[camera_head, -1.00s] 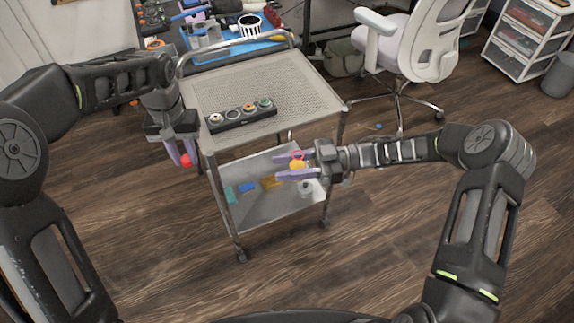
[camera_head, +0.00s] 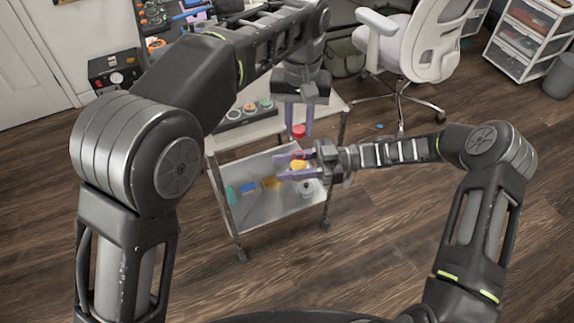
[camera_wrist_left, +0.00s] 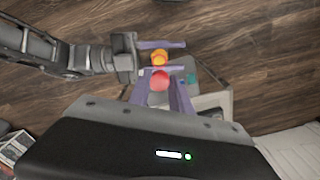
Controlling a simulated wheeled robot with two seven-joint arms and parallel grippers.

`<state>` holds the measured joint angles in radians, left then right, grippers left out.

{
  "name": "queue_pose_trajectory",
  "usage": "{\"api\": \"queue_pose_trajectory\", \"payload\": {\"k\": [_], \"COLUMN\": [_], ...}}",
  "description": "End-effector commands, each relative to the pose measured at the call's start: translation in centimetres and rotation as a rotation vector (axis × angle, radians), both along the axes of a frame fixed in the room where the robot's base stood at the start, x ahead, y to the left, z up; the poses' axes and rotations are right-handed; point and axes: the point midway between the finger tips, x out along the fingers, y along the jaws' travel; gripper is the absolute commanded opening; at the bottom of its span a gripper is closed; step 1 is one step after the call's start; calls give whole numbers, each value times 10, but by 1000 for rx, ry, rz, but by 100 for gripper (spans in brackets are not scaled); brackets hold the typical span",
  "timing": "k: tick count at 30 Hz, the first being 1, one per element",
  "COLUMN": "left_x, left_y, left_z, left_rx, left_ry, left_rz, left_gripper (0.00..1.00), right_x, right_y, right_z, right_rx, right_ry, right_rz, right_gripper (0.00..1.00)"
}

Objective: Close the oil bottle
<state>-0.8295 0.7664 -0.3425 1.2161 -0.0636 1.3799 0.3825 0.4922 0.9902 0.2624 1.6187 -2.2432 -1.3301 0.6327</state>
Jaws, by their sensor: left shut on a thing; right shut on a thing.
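My left gripper (camera_head: 298,134) points down and is shut on a red cap (camera_head: 298,130) between its purple fingers. The red cap also shows in the left wrist view (camera_wrist_left: 160,79). My right gripper (camera_head: 279,167) lies sideways and is shut on the oil bottle (camera_head: 298,165), whose yellow-orange part shows between the fingers. The bottle also shows in the left wrist view (camera_wrist_left: 159,58). The cap is above the bottle in the head view, with a visible gap. The rest of the bottle is hard to make out.
A metal cart (camera_head: 232,150) stands behind the grippers, with a black holder of round parts (camera_head: 245,115) on top. Its lower shelf (camera_head: 255,210) holds small coloured items. A white chair (camera_head: 425,50) stands behind right. Open floor lies in front.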

Motion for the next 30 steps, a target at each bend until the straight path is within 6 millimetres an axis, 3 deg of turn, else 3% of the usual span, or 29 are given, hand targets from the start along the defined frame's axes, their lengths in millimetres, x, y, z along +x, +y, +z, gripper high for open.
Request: {"api": "queue_pose_trajectory", "payload": {"k": [2,7,30], "left_x": [-2,-6,-10], "left_y": [-4,-3,-1], "left_z": [14,20,15], "left_rx": [-1,-8,1], "left_ry": [-4,-8,1], "left_rz": [66,99,125], "left_gripper": [0,0,0], "right_x": [0,0,0], "right_y": [0,0,0], "right_z": [0,0,0], "right_rx": [0,1,0], "right_ry": [0,0,0], "right_rz": [0,0,0], "right_gripper": [0,0,0]}}
